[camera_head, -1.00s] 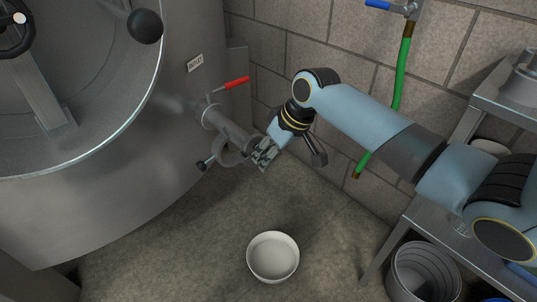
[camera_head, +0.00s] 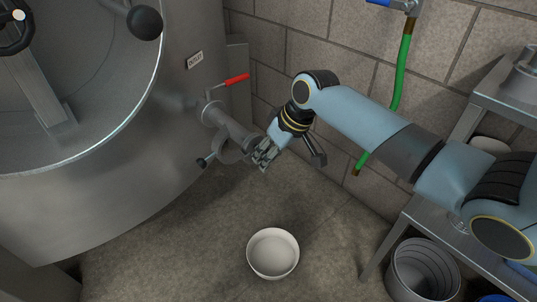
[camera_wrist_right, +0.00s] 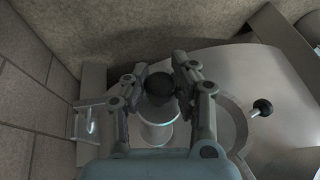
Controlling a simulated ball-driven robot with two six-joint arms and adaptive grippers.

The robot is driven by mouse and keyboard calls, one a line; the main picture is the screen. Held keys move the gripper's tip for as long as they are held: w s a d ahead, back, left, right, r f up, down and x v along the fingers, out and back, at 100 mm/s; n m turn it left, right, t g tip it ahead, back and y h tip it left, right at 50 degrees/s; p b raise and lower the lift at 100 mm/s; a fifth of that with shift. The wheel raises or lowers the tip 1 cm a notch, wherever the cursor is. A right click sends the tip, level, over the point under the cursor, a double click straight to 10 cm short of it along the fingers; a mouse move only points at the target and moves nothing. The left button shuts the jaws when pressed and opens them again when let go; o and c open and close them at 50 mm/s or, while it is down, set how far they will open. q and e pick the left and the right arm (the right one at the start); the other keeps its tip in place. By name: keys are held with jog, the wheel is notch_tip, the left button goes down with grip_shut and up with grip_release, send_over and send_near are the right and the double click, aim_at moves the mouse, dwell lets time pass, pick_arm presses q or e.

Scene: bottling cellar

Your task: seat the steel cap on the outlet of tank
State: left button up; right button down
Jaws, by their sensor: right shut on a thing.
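The big steel tank (camera_head: 120,210) fills the left of the head view. Its outlet pipe (camera_head: 234,130) slants down to the right. My right gripper (camera_head: 262,157) is at the pipe's end. In the wrist view my right gripper (camera_wrist_right: 161,74) is shut on a black knob (camera_wrist_right: 160,87) with a pale round steel piece (camera_wrist_right: 158,130) beside it, apparently the steel cap. The fingers and low detail hide whether the cap touches the outlet. A grey ring with a black-tipped handle (camera_head: 203,162) hangs below the pipe. My left gripper is out of view.
A red valve lever (camera_head: 236,81) sticks out above the pipe. A white bowl (camera_head: 272,272) stands on the floor below. A green hose (camera_head: 402,75) hangs on the block wall. A metal shelf and a grey bucket (camera_head: 425,275) are at the right.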

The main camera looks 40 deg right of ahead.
jog(key=c, duration=1)
grip_release()
jog(key=v, duration=1.2)
